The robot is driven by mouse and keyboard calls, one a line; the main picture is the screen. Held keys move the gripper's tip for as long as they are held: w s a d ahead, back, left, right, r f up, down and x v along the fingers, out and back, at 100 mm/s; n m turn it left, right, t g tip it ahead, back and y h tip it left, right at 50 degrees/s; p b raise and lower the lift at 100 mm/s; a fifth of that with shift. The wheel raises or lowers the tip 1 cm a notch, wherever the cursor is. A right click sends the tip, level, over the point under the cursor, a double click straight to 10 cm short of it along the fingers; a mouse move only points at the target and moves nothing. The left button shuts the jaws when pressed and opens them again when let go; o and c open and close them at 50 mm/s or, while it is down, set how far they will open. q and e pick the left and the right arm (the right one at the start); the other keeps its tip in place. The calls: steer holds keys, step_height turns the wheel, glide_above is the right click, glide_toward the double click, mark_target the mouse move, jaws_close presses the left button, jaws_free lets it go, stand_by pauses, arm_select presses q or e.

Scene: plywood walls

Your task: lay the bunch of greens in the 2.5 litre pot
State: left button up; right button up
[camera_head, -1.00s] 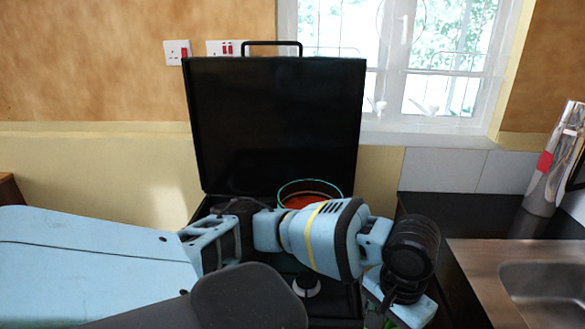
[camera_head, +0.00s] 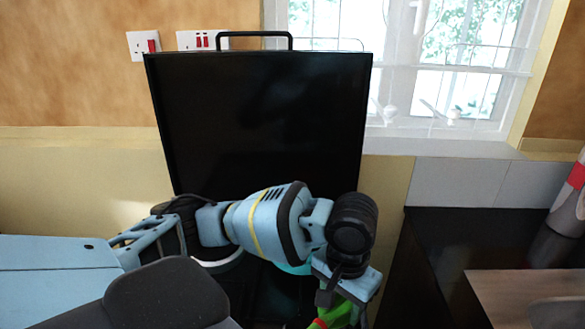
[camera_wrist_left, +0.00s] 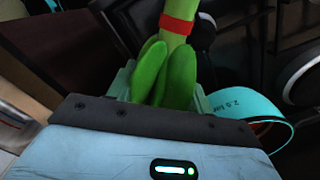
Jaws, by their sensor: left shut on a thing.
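The bunch of greens (camera_wrist_left: 165,75) is green with a red band and sits between the fingers of my left gripper (camera_wrist_left: 163,92), which is shut on it. In the head view, part of the greens (camera_head: 341,312) shows at the bottom edge, below my left wrist. The 2.5 litre pot (camera_wrist_left: 246,104) has a teal wall with its volume printed on it. It is beside my gripper, to the right in the wrist view, apart from the greens. In the head view only a teal sliver of the pot (camera_head: 296,268) shows behind my arm. My right gripper is out of view.
A black upright lid (camera_head: 258,120) stands behind my left arm, against the wall side. A steel sink surface (camera_head: 530,295) and a shiny cylinder (camera_head: 570,205) are at far right.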

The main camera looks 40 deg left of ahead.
arm_select(q)
steer(key=shift+a, duration=0.1)
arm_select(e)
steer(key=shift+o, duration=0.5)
arm_select(q)
steer(key=w+a+r+m, duration=0.4)
steer(key=a+m, duration=0.3)
steer(key=m, duration=0.2)
steer(key=w+a+r+m+p, duration=0.1)
steer(key=w+a+r+m, duration=0.3)
steer(key=a+m, duration=0.4)
steer(key=w+a+r+m, duration=0.4)
steer(key=a+m, duration=0.3)
steer(key=m, duration=0.3)
steer(key=shift+w+a, duration=0.15)
steer(key=shift+w, duration=0.75)
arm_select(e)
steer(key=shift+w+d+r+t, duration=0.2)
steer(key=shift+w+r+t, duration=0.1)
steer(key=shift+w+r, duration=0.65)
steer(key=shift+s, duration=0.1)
arm_select(q)
step_height(320, 180, down, 6)
steer(key=shift+r+b, duration=0.1)
steer(key=shift+b, duration=0.2)
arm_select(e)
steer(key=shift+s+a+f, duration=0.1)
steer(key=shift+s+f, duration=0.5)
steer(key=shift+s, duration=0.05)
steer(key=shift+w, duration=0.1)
